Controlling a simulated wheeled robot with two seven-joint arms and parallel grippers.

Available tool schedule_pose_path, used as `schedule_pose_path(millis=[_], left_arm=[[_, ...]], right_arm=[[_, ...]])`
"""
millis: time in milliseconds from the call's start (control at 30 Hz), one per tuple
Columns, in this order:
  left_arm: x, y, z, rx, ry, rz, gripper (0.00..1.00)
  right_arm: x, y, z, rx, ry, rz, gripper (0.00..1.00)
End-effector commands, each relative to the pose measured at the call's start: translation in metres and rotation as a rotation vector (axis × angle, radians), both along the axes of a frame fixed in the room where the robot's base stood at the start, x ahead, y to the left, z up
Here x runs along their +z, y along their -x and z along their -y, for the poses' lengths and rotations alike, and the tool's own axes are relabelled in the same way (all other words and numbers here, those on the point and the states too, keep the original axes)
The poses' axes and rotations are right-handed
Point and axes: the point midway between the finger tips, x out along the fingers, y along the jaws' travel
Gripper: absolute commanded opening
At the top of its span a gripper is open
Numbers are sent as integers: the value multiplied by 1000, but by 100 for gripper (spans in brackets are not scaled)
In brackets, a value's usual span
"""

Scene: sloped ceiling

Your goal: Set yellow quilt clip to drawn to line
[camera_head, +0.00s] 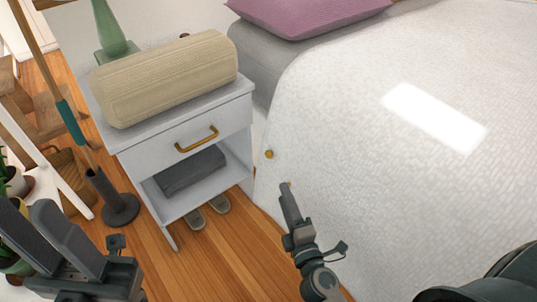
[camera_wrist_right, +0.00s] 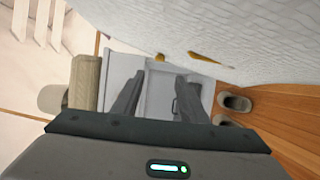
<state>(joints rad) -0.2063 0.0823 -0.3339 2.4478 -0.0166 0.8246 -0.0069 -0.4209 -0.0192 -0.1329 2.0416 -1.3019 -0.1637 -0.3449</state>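A small round yellow piece (camera_head: 268,154) shows on the side of the white quilt (camera_head: 350,120), beside the nightstand. A second bit of yellow (camera_head: 289,184) shows at my right gripper's tip. In the right wrist view, a yellow knob (camera_wrist_right: 159,58) and a longer yellow strip (camera_wrist_right: 207,59) lie along the quilt's edge; I cannot tell which is the clip. My right gripper (camera_head: 289,190) is by the quilt's side; in the wrist view its fingers (camera_wrist_right: 158,82) are apart with nothing between them. My left gripper (camera_head: 30,208) is at lower left, its fingers apart and empty.
A white nightstand (camera_head: 133,134) with a brass handle carries a beige bolster (camera_head: 165,80) and a green lamp base (camera_head: 115,42). Slippers (camera_head: 220,203) lie on the wooden floor beside it. A broom stand (camera_head: 120,208) and plants are at left.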

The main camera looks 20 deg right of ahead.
Motion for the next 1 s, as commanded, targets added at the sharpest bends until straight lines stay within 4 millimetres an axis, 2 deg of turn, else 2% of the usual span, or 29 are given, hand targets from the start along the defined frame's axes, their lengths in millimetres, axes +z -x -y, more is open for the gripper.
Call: schedule_pose_path(millis=[267, 1000], left_arm=[[1, 1, -1, 4, -4, -7, 31], [-8, -1, -2, 12, -19, -31, 31]], right_arm=[[2, -25, 1, 2, 2, 3, 39], [0, -145, 7, 0, 2, 1, 39]])
